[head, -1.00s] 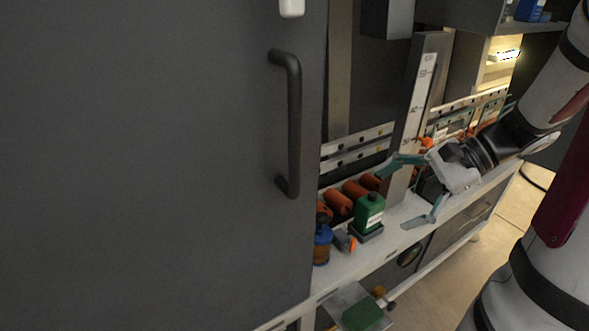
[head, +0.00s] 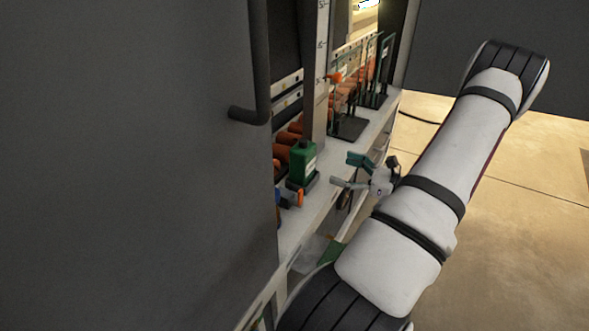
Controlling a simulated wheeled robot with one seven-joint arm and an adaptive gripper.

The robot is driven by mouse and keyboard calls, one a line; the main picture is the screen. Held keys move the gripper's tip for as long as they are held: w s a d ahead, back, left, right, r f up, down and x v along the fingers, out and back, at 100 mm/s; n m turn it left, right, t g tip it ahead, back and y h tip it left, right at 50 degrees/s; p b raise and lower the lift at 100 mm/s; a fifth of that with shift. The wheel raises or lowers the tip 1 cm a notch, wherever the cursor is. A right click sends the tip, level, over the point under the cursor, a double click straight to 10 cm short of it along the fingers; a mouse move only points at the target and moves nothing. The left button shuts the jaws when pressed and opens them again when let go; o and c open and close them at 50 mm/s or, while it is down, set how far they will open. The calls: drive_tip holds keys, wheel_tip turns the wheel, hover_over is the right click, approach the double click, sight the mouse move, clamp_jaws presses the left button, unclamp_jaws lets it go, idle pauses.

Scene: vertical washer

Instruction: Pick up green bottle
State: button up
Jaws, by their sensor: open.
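The green bottle (head: 302,163) stands upright on a small dark base on the white shelf, with a pale label on its side. A gap shows between the fingers and the bottle.
A large dark door with a handle (head: 256,70) fills the left side. Orange cylinders (head: 287,138) lie behind the bottle, and an orange-tipped item (head: 297,197) is in front of it. A measuring post (head: 320,75) rises behind. The white shelf (head: 345,155) is bare right of the bottle.

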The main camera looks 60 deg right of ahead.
sight(312, 150)
drive_tip(key=w, duration=0.2)
drive_tip(key=w+b, duration=0.1)
drive_tip(key=w, duration=0.4)
drive_tip(key=shift+w+a, duration=0.15)
drive_tip(key=shift+a, duration=0.25)
drive_tip(key=w+b, duration=0.1)
drive_tip(key=w, duration=0.1)
drive_tip(key=w+a+b, duration=0.1)
drive_tip(key=w, duration=0.1)
drive_tip(key=shift+w+f, duration=0.15)
drive_tip(key=shift+f, duration=0.05)
drive_tip(key=shift+w+r, duration=0.1)
drive_tip(key=shift+w, duration=0.3)
drive_tip(key=c, duration=2)
drive_tip(key=shift+o, duration=0.2)
drive_tip(key=shift+r, duration=0.6)
drive_tip(key=r+p, duration=0.2)
drive_tip(key=shift+s+a+r, duration=0.1)
drive_tip(key=shift+s+r, duration=0.25)
drive_tip(key=s+a+r+p, duration=0.1)
drive_tip(key=s+a+p, duration=0.2)
drive_tip(key=s, duration=1.1)
drive_tip(key=shift+s+a, duration=0.3)
drive_tip(key=shift+a, duration=0.45)
